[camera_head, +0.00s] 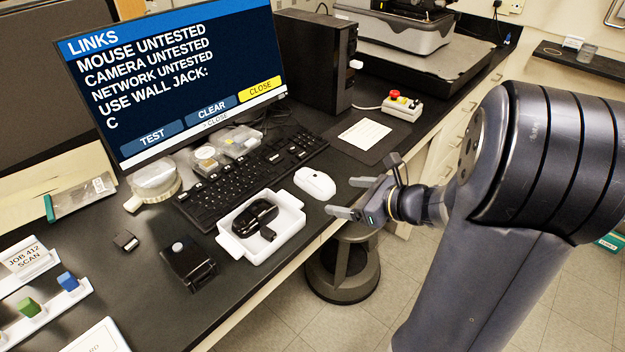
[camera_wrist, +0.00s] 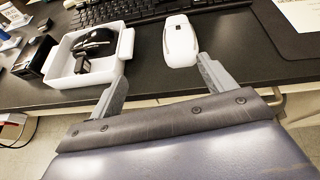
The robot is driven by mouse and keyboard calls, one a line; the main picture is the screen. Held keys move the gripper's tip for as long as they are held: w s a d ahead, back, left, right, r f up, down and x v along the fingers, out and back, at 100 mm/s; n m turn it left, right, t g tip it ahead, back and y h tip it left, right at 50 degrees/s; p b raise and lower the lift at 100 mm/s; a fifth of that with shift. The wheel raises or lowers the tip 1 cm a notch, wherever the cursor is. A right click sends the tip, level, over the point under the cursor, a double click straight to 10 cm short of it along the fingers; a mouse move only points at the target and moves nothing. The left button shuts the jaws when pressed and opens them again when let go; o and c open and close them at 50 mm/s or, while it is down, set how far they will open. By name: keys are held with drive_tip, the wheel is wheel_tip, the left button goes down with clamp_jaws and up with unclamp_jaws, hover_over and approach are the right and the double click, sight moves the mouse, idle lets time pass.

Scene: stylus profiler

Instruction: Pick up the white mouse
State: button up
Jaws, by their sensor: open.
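The white mouse (camera_head: 315,183) lies on the black desk near its front edge, just right of the white tray. It also shows in the wrist view (camera_wrist: 180,42), beyond and between my fingertips. My gripper (camera_head: 352,197) is open and empty, just off the desk's front edge, to the right of the mouse in the head view and apart from it. In the wrist view both fingers (camera_wrist: 160,75) point towards the desk, with the mouse nearer the right finger.
A white tray (camera_head: 228,243) holding a black mouse (camera_head: 254,215) stands left of the white mouse. A black keyboard (camera_head: 250,175) lies behind. A stool (camera_head: 343,265) is below.

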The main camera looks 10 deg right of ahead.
sight(326, 184)
drive_tip(key=shift+m+t+h, duration=0.3)
drive_tip(key=shift+m+t, duration=0.1)
drive_tip(key=shift+m, duration=0.4)
drive_tip(key=w+f, duration=0.1)
drive_tip(key=w, duration=0.2)
drive_tip(key=w+f, duration=0.1)
drive_tip(key=w, duration=0.1)
drive_tip(key=shift+w+a+f, duration=0.35)
drive_tip(key=shift+x, duration=2.95)
drive_tip(key=shift+r, duration=0.15)
drive_tip(key=c, duration=1.1)
